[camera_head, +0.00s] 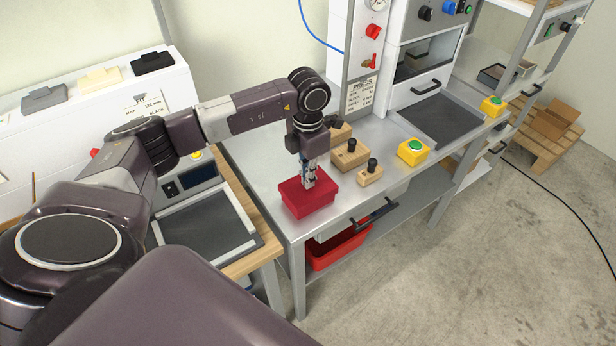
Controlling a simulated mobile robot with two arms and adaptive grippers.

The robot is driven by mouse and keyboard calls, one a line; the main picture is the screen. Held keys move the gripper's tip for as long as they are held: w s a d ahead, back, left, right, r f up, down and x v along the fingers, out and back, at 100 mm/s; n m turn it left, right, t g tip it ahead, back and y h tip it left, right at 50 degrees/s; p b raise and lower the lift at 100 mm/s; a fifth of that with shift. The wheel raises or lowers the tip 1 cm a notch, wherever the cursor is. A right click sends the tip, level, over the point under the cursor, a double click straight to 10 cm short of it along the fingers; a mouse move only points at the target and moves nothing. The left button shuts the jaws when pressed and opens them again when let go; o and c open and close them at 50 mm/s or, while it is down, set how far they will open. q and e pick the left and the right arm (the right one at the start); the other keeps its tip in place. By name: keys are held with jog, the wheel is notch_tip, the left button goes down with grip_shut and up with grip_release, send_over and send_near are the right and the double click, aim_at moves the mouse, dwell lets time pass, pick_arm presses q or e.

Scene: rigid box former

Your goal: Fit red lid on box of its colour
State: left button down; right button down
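A red box (309,204) stands on the grey metal table near its front left corner. A red lid (291,190) appears to lie on top of it; I cannot tell whether it is fully seated. My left gripper (310,184) points down over the middle of the box and its fingertips reach the top of the red lid. Its fingers look close together, but whether they are shut on a handle is too small to tell. My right gripper is not in view.
Wooden blocks with black knobs (350,154) stand right of the box. Yellow button boxes (413,151) sit farther right. A red bin (338,248) is below the table. Grey, cream and black lids (152,62) rest on the white cabinet at back left.

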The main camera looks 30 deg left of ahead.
pick_arm(q)
jog(key=shift+f, duration=0.35)
jog(key=shift+f+b, duration=0.45)
jog(key=shift+b, duration=0.15)
dwell(0.5)
jog(key=c, duration=2.1)
grip_release()
